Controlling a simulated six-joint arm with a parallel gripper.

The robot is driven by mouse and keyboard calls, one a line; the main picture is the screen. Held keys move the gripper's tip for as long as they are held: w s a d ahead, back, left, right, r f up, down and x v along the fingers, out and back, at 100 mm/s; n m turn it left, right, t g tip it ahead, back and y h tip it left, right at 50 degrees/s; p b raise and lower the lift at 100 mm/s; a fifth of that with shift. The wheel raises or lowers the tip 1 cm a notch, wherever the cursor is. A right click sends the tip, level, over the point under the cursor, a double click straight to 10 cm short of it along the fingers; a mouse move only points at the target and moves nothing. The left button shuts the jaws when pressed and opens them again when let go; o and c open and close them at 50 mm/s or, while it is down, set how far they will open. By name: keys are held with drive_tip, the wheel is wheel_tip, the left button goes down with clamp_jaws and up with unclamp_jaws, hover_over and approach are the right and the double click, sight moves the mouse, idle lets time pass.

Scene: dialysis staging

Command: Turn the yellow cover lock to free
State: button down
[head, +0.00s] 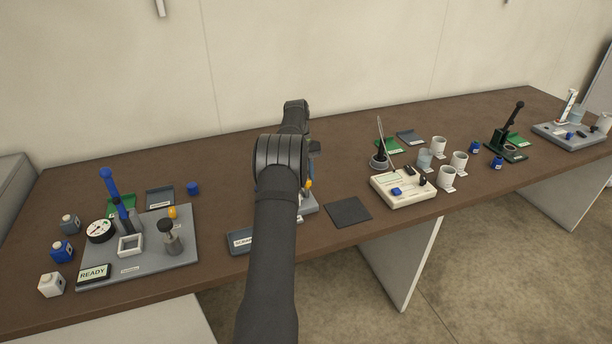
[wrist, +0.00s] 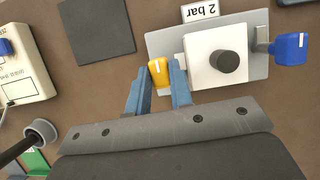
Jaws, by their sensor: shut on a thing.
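The yellow cover lock (wrist: 158,75) is a small yellow block with a white line on it. It sits at the left side of a white cover (wrist: 205,75) with a dark round knob (wrist: 225,62), on a grey plate (wrist: 256,20). My gripper (wrist: 158,68) has its two blue-grey fingers on either side of the lock and is shut on it. In the head view a bit of yellow (head: 309,184) shows just right of my arm, which hides most of the gripper and the fixture.
A blue handle (wrist: 291,48) stands right of the cover, and a "2 bar" label (wrist: 200,11) lies above it. A dark mat (head: 348,212) lies to the right in the head view. A grey station (head: 180,247) with a "READY" display stands at left.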

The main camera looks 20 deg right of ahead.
drive_tip(key=shift+m, duration=0.3)
drive_tip(key=c, duration=1.3)
unclamp_jaws()
drive_tip(key=shift+r, duration=0.15)
drive_tip(key=shift+r, duration=0.35)
wheel_tip(320, 180, up, 3)
drive_tip(key=shift+r, duration=0.1)
drive_tip(key=s+d+r, duration=0.2)
drive_tip(key=s, duration=0.1)
drive_tip(key=s+d+r, duration=0.2)
drive_tip(key=s, duration=0.1)
drive_tip(key=s+d+r, duration=0.2)
drive_tip(key=s, duration=0.1)
drive_tip(key=shift+s+d+r, duration=0.25)
drive_tip(key=shift+s+r, duration=0.1)
drive_tip(key=shift+r, duration=0.05)
